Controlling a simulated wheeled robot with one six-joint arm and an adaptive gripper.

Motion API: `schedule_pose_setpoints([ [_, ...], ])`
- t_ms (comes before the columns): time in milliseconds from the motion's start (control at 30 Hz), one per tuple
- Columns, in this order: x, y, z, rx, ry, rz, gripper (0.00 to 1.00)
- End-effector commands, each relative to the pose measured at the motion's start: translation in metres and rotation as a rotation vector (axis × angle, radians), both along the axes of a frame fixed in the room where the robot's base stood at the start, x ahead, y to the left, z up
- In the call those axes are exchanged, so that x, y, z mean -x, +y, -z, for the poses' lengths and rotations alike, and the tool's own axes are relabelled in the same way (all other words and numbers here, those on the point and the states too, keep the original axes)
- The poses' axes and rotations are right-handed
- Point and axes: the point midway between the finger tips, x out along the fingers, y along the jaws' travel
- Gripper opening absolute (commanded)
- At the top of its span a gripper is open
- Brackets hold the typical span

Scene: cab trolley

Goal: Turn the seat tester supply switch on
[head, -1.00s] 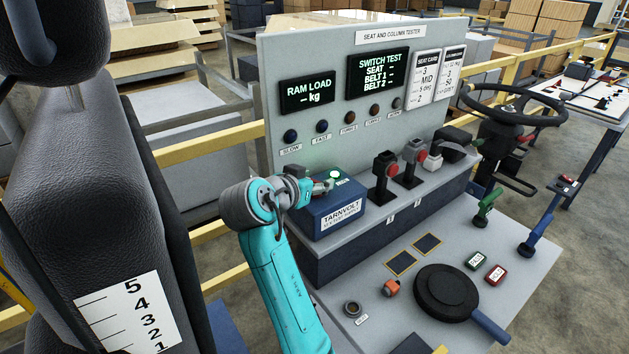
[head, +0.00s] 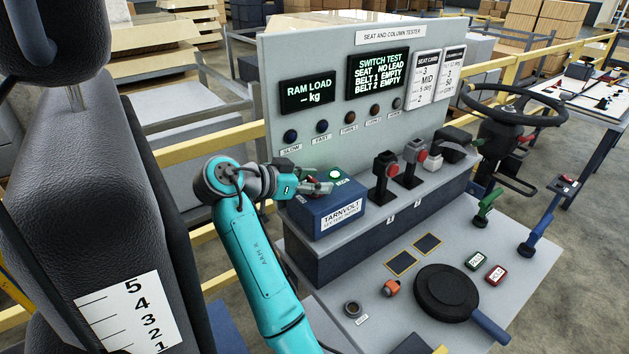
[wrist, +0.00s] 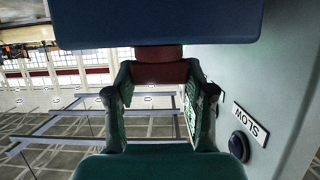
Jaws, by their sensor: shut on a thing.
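The supply unit (head: 322,217) is a dark blue box labelled TARNVOLT on the tester's raised ledge. A lit green lamp (head: 335,174) is on its top. My gripper (head: 322,188) is at the box's upper left, beside the lamp. In the wrist view the box (wrist: 155,22) fills the top, and a dark red part (wrist: 160,70) shows between my fingers (wrist: 160,92). I take it to be the supply switch, held in the jaws; its exact position is hard to see. The switch test screen (head: 376,77) reads SEAT NO LEAD, BELT 1 EMPTY, BELT 2 EMPTY.
The tester panel (head: 300,55) rises behind the box, with several round buttons including SLOW (head: 291,136). A black seat (head: 75,200) is close on the left. A steering wheel (head: 513,104) is at the right.

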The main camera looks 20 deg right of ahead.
Motion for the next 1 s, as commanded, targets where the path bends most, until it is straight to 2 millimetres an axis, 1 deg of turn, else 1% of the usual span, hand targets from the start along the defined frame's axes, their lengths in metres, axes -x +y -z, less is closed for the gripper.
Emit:
schedule_pose_setpoints([
  [233,0.000,0.000,0.001,-0.001,0.003,0.000,0.19],
  [267,0.000,0.000,0.001,-0.001,0.003,0.000,0.59],
  [300,0.000,0.000,0.001,-0.001,0.003,0.000,0.69],
  [333,0.000,0.000,0.001,-0.001,0.003,0.000,0.76],
  [367,0.000,0.000,0.001,-0.001,0.003,0.000,0.80],
  [667,0.000,0.000,0.000,-0.001,0.001,0.000,0.80],
  [767,0.000,0.000,-0.005,-0.001,0.000,-0.001,0.80],
  [867,0.000,0.000,-0.017,-0.002,-0.003,0.000,0.80],
  [1000,0.000,0.000,-0.043,-0.003,-0.004,0.000,0.80],
])
